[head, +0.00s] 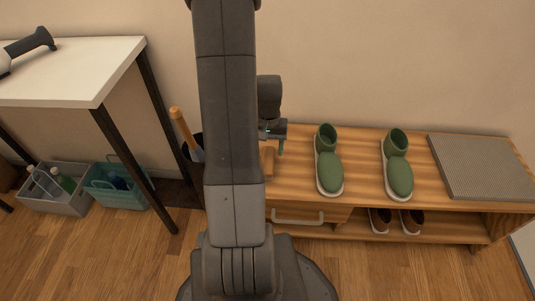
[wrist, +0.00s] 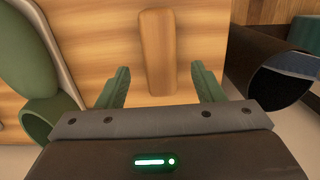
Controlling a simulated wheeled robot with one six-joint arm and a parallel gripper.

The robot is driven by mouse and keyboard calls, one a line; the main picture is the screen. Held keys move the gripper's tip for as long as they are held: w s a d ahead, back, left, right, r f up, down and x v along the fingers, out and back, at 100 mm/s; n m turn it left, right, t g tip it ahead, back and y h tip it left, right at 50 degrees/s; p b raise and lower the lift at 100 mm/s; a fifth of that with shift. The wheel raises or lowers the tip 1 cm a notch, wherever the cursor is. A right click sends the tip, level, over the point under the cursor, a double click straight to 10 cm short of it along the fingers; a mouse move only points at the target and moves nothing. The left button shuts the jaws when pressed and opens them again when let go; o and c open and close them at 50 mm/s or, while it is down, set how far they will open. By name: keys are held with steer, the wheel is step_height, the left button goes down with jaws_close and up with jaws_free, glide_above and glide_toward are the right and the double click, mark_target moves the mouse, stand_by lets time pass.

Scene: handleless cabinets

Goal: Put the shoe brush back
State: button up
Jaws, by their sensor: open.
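A wooden piece that looks like the shoe brush (wrist: 157,48) lies on the bench top in the wrist view, between and ahead of my fingers. In the head view the brush (head: 268,160) is partly hidden by my arm. My gripper (wrist: 162,85) is open and empty, its two green fingers on either side of the near end of the brush, apart from it. In the head view my gripper (head: 276,142) is above the left end of the wooden bench (head: 360,150). Below that end is a drawer (head: 330,215) with a pale bar handle; my arm hides its left part.
Green shoes (head: 328,165) stand on the bench, left of a grey mat (head: 480,167). Brown shoes (head: 380,220) sit underneath. A dark bin (wrist: 285,65) stands beside the bench's left end. A white table (head: 70,65) and crates (head: 115,190) are farther left.

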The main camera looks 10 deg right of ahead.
mark_target(268, 157)
step_height(268, 157, up, 6)
steer(key=p, duration=0.1)
steer(key=shift+w, duration=0.2)
